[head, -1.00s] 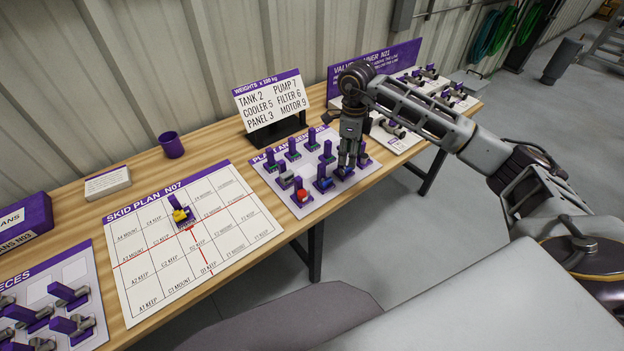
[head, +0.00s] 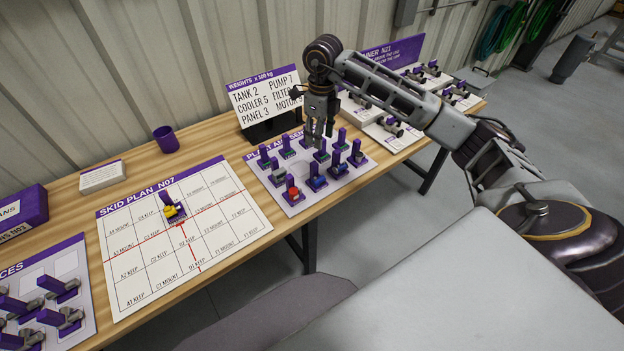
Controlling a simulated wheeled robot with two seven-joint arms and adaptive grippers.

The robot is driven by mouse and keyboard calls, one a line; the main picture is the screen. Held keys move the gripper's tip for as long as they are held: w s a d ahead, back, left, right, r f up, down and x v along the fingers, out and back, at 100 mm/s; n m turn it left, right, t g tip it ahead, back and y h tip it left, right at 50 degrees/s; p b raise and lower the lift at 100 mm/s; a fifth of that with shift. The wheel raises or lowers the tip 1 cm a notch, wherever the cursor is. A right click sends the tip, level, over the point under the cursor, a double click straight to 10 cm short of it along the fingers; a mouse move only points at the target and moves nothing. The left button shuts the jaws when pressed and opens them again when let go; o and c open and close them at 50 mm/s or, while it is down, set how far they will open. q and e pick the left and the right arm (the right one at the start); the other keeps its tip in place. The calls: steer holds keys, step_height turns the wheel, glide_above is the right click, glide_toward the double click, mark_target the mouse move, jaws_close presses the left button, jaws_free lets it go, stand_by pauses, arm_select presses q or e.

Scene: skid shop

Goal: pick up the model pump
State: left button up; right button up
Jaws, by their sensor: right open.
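Small models with purple upright tabs stand on a white sheet (head: 296,207) with a purple header on the table. One has a red part (head: 293,192), another a blue part (head: 316,182); others look grey or greenish. I cannot tell which of them is the pump. A model with a yellow part (head: 172,211) stands on the skid plan board (head: 140,285). My right gripper (head: 318,142) points down over the back middle of the model sheet, open and holding nothing that I can see. It hides part of the sheet and its header. My left gripper is not in view.
A weights sign (head: 262,100) stands behind the sheet, close to my right gripper. A purple cup (head: 168,139) and a white block (head: 103,177) stand at the back. Another board with purple-tabbed pieces (head: 52,322) lies at the lower left. Bare wood (head: 215,148) lies behind the skid plan.

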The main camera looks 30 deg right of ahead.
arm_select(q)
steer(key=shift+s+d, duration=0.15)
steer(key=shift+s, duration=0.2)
arm_select(e)
steer(key=shift+w+a+m, duration=0.1)
steer(key=shift+a+m, duration=0.2)
steer(key=shift+m, duration=0.3)
steer(key=shift+d+m, duration=0.1)
steer(key=shift+m, duration=1.6)
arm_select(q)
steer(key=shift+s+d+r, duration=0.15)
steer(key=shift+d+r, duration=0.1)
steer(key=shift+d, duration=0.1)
arm_select(e)
step_height(320, 180, down, 9)
steer(key=shift+r, duration=0.2)
